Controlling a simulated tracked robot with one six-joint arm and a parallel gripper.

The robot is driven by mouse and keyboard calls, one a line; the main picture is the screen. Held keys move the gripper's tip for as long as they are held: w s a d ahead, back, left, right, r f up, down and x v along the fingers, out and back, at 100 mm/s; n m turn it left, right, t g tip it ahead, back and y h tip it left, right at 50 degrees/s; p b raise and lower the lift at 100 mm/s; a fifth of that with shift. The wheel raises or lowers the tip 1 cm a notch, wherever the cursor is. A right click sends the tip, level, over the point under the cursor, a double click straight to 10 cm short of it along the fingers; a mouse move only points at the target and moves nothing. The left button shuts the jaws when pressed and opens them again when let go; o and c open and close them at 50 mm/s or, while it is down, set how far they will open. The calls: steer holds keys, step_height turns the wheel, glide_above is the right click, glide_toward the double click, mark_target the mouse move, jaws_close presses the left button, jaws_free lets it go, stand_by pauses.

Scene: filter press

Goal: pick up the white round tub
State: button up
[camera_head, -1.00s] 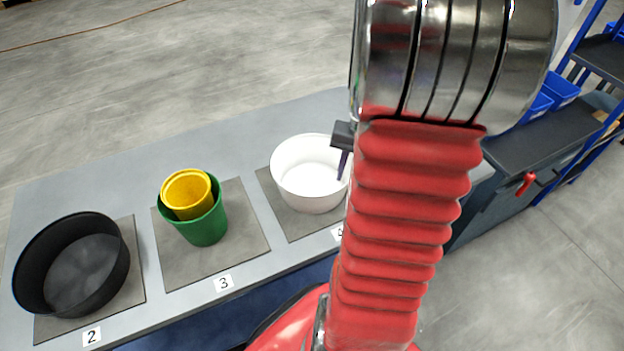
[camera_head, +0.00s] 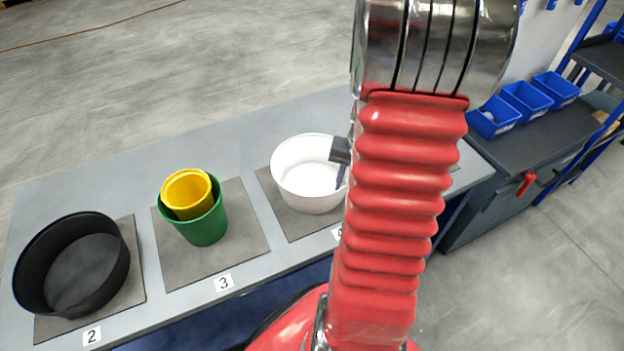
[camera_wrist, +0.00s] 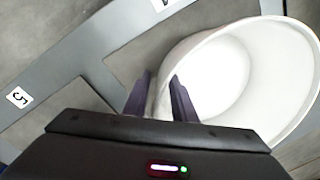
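The white round tub (camera_head: 300,199) stands upright on a grey mat at the right part of the table. It also shows large in the wrist view (camera_wrist: 225,75), open at the top and empty. My gripper (camera_wrist: 160,80) points down at the tub's near wall, with its two dark fingers apart. One finger is inside the rim and the other is outside, so the wall runs between them. In the head view one finger shows inside the tub; the other is hidden behind my red arm. I cannot tell whether either finger touches the wall.
A green bucket (camera_head: 207,228) with a yellow bucket (camera_head: 188,190) inside stands left of the tub. A black round tub (camera_head: 75,300) stands at far left. Blue bins (camera_head: 527,100) sit on a dark bench at right. The table's back strip (camera_head: 150,150) is clear.

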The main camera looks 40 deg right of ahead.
steer(key=shift+c, duration=0.4)
jaws_close()
